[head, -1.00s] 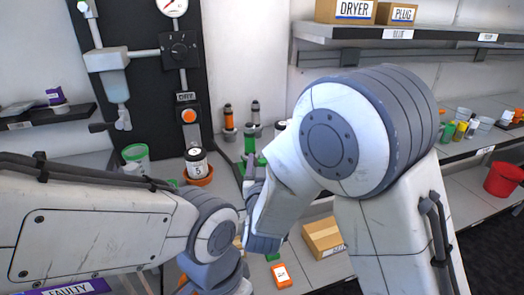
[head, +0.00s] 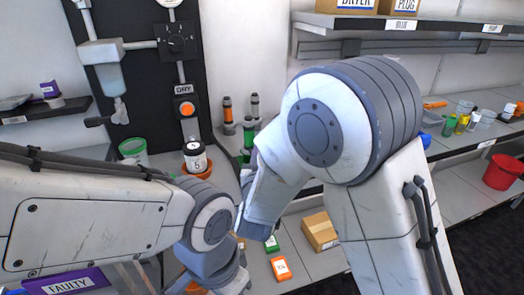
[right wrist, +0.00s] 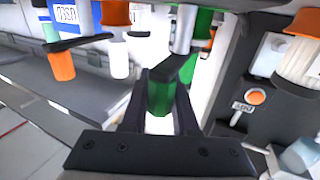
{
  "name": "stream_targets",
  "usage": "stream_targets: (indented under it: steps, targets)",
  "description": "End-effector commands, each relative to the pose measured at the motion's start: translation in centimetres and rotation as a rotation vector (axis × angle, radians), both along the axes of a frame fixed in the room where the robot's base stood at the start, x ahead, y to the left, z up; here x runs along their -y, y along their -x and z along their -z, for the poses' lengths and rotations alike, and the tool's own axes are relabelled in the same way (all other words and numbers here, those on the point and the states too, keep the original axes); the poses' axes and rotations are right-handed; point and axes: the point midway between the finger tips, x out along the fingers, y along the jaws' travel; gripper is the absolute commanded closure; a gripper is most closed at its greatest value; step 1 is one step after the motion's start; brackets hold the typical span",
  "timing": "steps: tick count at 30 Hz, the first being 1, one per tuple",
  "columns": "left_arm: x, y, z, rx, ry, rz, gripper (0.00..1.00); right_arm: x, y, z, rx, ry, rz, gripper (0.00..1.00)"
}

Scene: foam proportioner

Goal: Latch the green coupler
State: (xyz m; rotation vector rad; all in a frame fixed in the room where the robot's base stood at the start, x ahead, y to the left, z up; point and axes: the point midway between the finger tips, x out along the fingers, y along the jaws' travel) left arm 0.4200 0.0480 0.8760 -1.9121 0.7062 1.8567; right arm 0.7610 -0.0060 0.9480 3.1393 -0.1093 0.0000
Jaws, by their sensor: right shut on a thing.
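The green coupler (right wrist: 160,99) shows in the right wrist view between the two dark fingers of my right gripper (right wrist: 167,102), which is shut on its green lower part. A dark grey lever-like piece and a silver rod sit right beyond it, beside a taller green cylinder (right wrist: 206,25). In the head view, part of a green fitting (head: 247,139) shows on the bench behind my right arm, which hides the right gripper there. My left arm comes in from the left, but its gripper is out of sight. Whether the latch is closed cannot be told.
Orange-topped (head: 228,110) and grey-topped (head: 254,106) fittings stand close behind the green one. A jar marked 5 (head: 195,158) sits in an orange dish to the left. A dark panel with dials (head: 150,70) stands behind.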

Motion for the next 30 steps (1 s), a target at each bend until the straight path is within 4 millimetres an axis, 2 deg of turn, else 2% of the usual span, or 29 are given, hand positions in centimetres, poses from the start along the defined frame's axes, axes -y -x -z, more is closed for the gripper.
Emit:
stream_targets:
  steps: [10,11,12,13,23,30]
  targets:
    - [0.0,0.0,-0.02,0.0,0.0,0.0,1.0,-0.17,0.09,-0.03,0.0,-0.001,0.025,1.0]
    - [0.0,0.0,-0.02,0.0,0.0,0.0,1.0,-0.18,0.09,-0.03,0.0,-0.001,0.025,0.69]
    - [0.0,0.0,-0.02,0.0,0.0,0.0,1.0,-0.19,0.09,-0.03,0.0,-0.001,0.025,0.53]
    - [0.0,0.0,-0.02,0.0,0.0,0.0,1.0,-0.2,0.09,-0.03,0.0,-0.001,0.024,0.42]
    - [0.0,0.0,-0.01,0.0,0.0,0.0,1.0,-0.21,0.11,-0.01,0.0,0.0,0.024,0.42]
    - [0.0,-0.01,0.11,0.0,0.0,0.0,1.0,-0.13,0.89,0.02,0.0,0.0,0.026,0.42]
